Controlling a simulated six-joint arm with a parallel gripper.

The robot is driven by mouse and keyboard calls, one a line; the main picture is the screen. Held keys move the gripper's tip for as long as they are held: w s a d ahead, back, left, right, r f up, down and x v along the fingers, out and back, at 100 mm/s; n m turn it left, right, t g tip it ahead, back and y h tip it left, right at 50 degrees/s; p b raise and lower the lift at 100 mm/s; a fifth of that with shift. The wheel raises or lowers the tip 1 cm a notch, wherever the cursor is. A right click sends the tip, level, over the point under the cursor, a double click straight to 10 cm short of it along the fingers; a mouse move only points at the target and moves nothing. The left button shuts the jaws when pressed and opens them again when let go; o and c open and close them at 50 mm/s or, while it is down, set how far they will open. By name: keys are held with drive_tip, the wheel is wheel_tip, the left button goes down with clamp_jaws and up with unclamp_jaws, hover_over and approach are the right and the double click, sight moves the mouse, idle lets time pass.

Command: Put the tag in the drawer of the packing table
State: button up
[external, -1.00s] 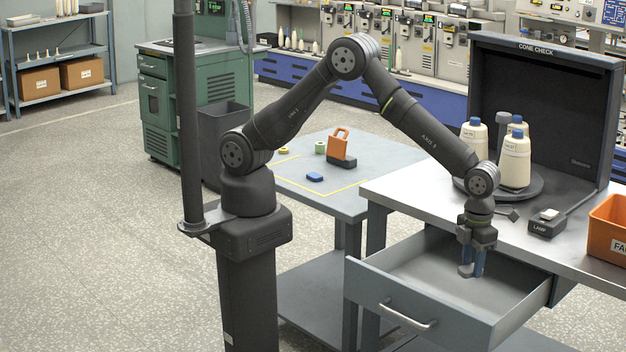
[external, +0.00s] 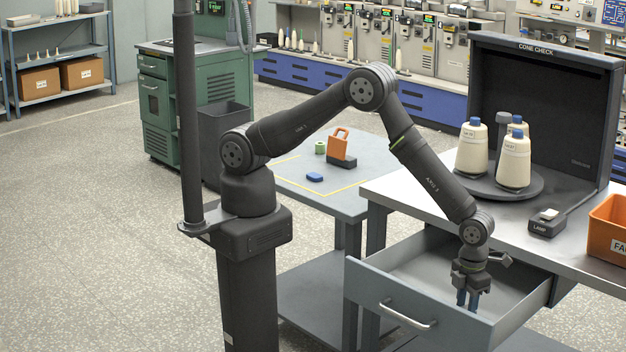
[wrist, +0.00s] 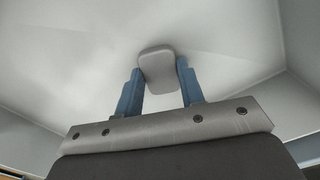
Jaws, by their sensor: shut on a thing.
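The tag (wrist: 157,66) is a small, pale grey piece with rounded corners. In the wrist view it sits between the blue fingertips of my gripper (wrist: 160,82), which is shut on it. In the external view my gripper (external: 467,300) points down inside the open drawer (external: 388,295) of the packing table (external: 405,192). The fingertips are low, near the drawer's front wall. The tag cannot be made out in the external view, and I cannot tell whether it touches the drawer floor.
The drawer floor (external: 420,265) looks empty around my gripper. On the packing table stand a turntable with cones (external: 513,160), a lamp switch box (external: 546,223) and an orange bin (external: 607,230). A side table holds an orange-and-black item (external: 341,150) and a blue piece (external: 314,177).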

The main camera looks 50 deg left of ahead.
drive_tip(key=o, duration=1)
drive_tip(key=shift+f, duration=0.1)
drive_tip(key=shift+c, duration=0.2)
wheel_tip(320, 180, up, 12)
wheel_tip(320, 180, down, 12)
drive_tip(key=shift+r, duration=1.9)
drive_tip(key=shift+f, duration=0.15)
